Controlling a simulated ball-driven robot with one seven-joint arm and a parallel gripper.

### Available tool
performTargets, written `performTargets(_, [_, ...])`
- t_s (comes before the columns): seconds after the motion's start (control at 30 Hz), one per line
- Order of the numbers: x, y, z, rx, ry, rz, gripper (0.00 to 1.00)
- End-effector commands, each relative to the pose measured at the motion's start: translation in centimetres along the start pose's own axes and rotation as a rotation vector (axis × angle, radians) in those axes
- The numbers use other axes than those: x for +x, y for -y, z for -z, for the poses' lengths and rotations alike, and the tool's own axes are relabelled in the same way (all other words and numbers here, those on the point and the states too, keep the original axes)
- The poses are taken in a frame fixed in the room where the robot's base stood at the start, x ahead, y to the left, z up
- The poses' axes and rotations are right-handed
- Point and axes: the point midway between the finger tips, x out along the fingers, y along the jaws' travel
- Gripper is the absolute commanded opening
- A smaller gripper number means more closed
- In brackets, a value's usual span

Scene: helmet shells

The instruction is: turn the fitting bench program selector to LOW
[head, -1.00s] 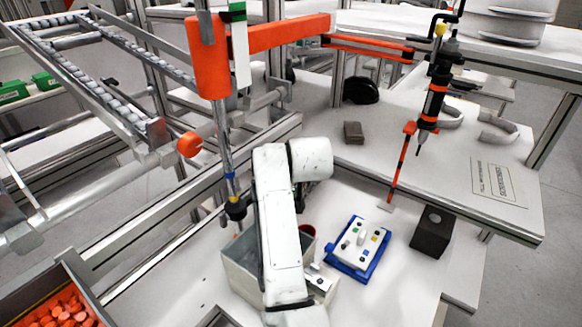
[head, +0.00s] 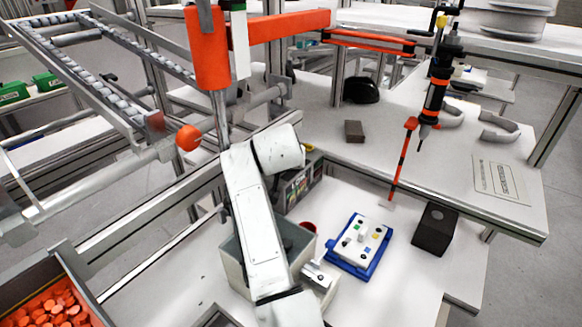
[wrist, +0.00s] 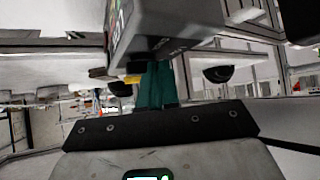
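A grey box with a panel of small coloured displays (head: 303,184) stands at the back of the white bench, just right of my arm's upper end. I cannot make out the program selector or its setting on it. In the wrist view a dark grey box with lettering on its side (wrist: 170,22) hangs close over my gripper (wrist: 158,68). Its teal fingers show close together, with their tips at or behind the box's edge. I cannot tell whether they touch or hold anything. A small yellow part (wrist: 133,78) shows beside them. In the head view my arm hides the gripper.
A blue tray with a white studded plate (head: 360,243) lies on the bench, with a dark block (head: 435,228) to its right. A grey open bin (head: 236,262) stands under my arm. A hanging orange-and-black tool (head: 436,95) is at the right. An orange post (head: 207,50) stands behind my arm.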

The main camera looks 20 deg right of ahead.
Motion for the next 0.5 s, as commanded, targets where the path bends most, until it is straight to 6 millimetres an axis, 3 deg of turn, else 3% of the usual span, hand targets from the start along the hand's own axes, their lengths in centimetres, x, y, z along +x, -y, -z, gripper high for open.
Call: performTargets(0.5, [0.16,-0.89,-0.21,0.004,0.012,-0.011,0.0])
